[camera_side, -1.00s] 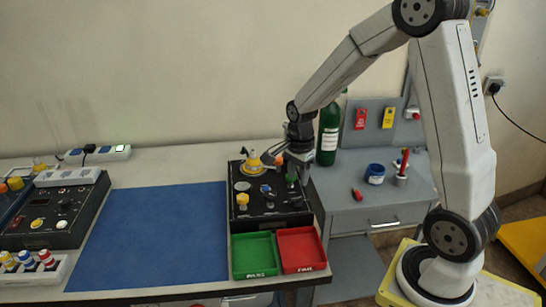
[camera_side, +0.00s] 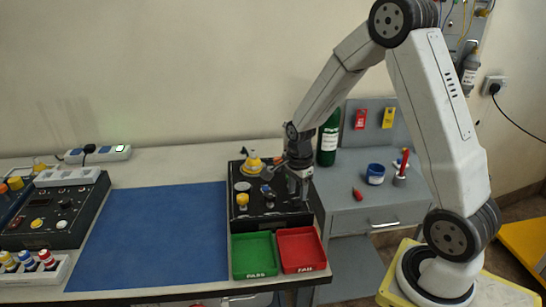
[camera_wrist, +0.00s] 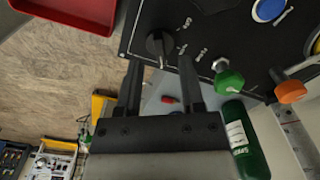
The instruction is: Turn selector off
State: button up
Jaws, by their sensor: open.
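The selector is a black knob (camera_wrist: 157,44) with a pale pointer line on the black panel (camera_wrist: 205,45), with small white lettering beside it. In the wrist view my gripper (camera_wrist: 160,62) is open, its two dark fingers apart with the knob lying just beyond and between their tips. No contact between fingers and knob shows. In the side view my gripper (camera_side: 299,192) hangs low over the right part of the black panel box (camera_side: 262,214) and hides the selector there.
A yellow knob (camera_side: 243,201) is on the panel. Green (camera_side: 254,275) and red (camera_side: 320,266) trays lie in front. A green bottle (camera_side: 328,140) stands behind.

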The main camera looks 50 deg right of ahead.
aim_at(297, 202)
jog(key=shift+f, duration=1.25)
grip_shut()
